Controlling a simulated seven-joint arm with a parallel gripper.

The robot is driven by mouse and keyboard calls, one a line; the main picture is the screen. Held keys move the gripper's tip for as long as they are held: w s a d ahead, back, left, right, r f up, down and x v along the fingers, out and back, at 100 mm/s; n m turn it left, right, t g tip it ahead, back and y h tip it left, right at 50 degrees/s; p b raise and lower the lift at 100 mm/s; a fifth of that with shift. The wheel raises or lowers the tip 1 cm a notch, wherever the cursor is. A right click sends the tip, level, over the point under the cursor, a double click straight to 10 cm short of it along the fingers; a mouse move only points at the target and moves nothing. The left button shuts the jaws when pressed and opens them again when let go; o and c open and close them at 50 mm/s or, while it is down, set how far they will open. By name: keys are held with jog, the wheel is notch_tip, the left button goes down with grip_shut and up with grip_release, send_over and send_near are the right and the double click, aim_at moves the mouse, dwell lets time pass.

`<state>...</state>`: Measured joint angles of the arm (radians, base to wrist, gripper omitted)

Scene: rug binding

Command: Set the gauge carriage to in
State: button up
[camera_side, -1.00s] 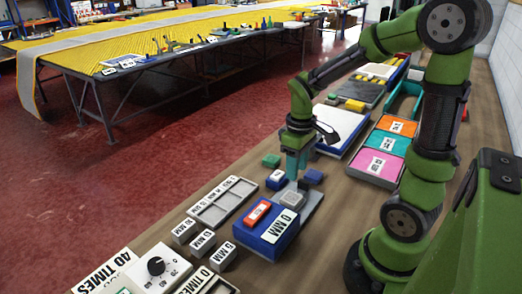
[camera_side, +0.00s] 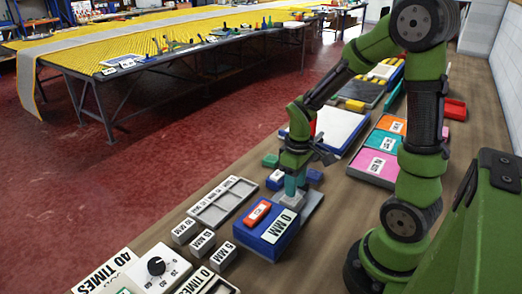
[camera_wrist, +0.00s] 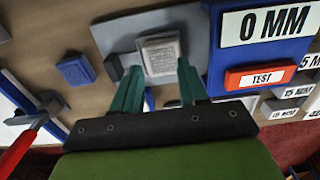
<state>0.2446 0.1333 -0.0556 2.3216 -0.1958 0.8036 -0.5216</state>
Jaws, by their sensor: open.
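A blue gauge block labelled 0 MM (camera_side: 268,232) with a red TEST button (camera_wrist: 260,76) stands on the bench; the wrist view shows the block at the right (camera_wrist: 230,55). Beside it is a grey plate (camera_wrist: 122,35) bearing a small pale grey block (camera_wrist: 160,52), which appears to be the gauge carriage. My gripper (camera_side: 291,188) points down over this plate. In the wrist view its two teal fingers (camera_wrist: 160,88) are open and apart, with the pale block between and just beyond their tips. Whether they touch it I cannot tell.
A grey sorting tray (camera_side: 222,201) and labelled small blocks (camera_side: 203,242) stand left of the gauge. A dial box (camera_side: 157,270) is in front. A small blue block (camera_wrist: 76,69) and a red-handled tool (camera_wrist: 22,150) lie near my gripper.

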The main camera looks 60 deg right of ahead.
notch_tip(320, 180, up, 4)
jog(key=shift+w+f, duration=0.1)
jog(key=w+d+m, duration=0.1)
jog(key=w+d, duration=0.3)
jog(key=d, duration=0.3)
jog(key=w+d, duration=0.4)
jog(key=d, duration=0.4)
jog(key=f, duration=1)
jog(key=shift+s+a, duration=0.25)
jog(key=shift+a, duration=0.05)
notch_tip(320, 180, up, 17)
jog(key=shift+s, duration=0.15)
jog(key=shift+a, duration=0.1)
